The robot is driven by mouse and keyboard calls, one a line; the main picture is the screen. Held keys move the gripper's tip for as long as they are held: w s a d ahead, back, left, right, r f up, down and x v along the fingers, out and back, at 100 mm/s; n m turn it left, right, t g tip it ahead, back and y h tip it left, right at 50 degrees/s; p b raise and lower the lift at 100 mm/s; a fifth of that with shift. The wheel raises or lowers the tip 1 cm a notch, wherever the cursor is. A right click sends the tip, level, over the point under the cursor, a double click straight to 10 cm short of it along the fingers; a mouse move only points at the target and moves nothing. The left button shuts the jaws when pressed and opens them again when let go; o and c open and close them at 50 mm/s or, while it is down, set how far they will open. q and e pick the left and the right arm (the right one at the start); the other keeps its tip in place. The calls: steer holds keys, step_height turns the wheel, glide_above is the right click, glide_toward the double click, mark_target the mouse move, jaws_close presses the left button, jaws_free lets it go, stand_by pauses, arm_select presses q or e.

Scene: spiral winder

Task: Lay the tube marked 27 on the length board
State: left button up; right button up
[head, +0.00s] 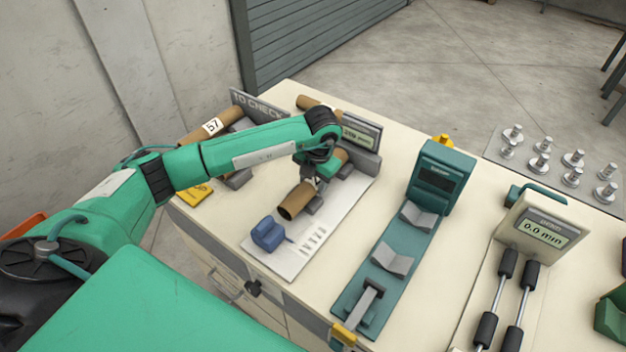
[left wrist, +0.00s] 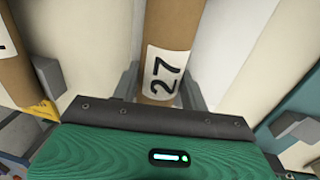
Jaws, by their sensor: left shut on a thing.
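The brown cardboard tube marked 27 (left wrist: 176,25) runs down the middle of the left wrist view, its white label facing up. In the head view its near end (head: 294,203) shows below my left gripper (head: 322,168), which is shut on the tube and hides its middle. The tube lies along the white length board (head: 290,262), over grey rests; I cannot tell whether it touches them. The board has a blue block (head: 268,235) near its front, scale marks, and a grey end block with a display at the back. My right gripper is not in view.
A tube marked 57 (head: 212,126) lies to the left by the TO CHECK sign (head: 257,105). Another tube (head: 314,102) lies behind my arm. A teal device with grey V cradles (head: 396,258) and a roller stand with a display (head: 540,232) stand to the right.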

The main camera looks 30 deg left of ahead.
mark_target(317, 183)
arm_select(q)
steer(key=o, duration=1.2)
steer(key=shift+s+f, duration=0.15)
steer(key=shift+f, duration=0.1)
steer(key=shift+c, duration=0.2)
steer(key=shift+s+d+f, duration=0.1)
steer(key=shift+d+f, duration=0.05)
steer(key=shift+r, duration=0.35)
step_height(317, 183, up, 14)
steer(key=d+b, duration=0.1)
steer(key=b, duration=0.2)
steer(key=shift+f, duration=0.15)
